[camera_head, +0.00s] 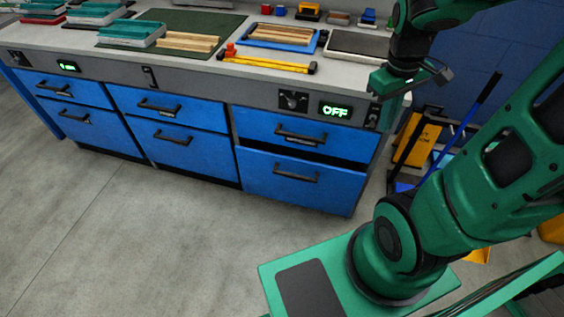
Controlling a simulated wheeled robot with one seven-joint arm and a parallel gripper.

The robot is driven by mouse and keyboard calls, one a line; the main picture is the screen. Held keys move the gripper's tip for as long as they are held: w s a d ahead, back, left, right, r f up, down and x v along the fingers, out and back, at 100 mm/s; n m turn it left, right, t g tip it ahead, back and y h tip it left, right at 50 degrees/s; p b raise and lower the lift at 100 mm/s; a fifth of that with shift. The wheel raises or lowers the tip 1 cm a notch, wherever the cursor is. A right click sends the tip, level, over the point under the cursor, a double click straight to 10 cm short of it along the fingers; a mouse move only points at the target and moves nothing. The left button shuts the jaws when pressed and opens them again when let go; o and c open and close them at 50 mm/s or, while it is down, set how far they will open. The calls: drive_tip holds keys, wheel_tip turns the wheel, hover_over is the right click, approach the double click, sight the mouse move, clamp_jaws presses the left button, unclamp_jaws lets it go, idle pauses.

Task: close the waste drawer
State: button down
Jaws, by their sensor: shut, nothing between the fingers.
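A blue cabinet with dark handles stands under the long bench. Its lower right drawer (290,187) sticks out a little, with a dark gap along its top edge. The upper right drawer (285,121) lies above that gap. I cannot read any label, so I cannot tell for sure which drawer is the waste drawer. My gripper (382,86) is shut and empty, in the air near the right end of the bench, above and right of these drawers. It touches neither drawer handle.
The benchtop holds wood strips on a blue tray (254,41), a yellow tool (270,64) and several stacked items. A lit OFF display (337,110) is on the bench front. A yellow floor sign (419,140) stands at right. The floor before the drawers is clear.

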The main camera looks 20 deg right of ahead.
drive_tip(key=w+a+f+n+h, duration=0.1)
drive_tip(key=w+a+f+n, duration=0.1)
drive_tip(key=w+f+n, duration=0.6)
drive_tip(key=n+t, duration=0.4)
drive_tip(key=n, duration=1.6)
approach(284, 160)
drive_tip(key=s+a+r, duration=0.3)
drive_tip(key=s, duration=0.2)
drive_tip(key=x, duration=0.7)
drive_tip(key=w+d+x, duration=0.1)
drive_tip(key=x, duration=0.3)
drive_tip(key=shift+d+r, duration=0.1)
drive_tip(key=shift+r, duration=0.2)
drive_tip(key=shift+w+d, duration=0.45)
drive_tip(key=shift+w, duration=0.2)
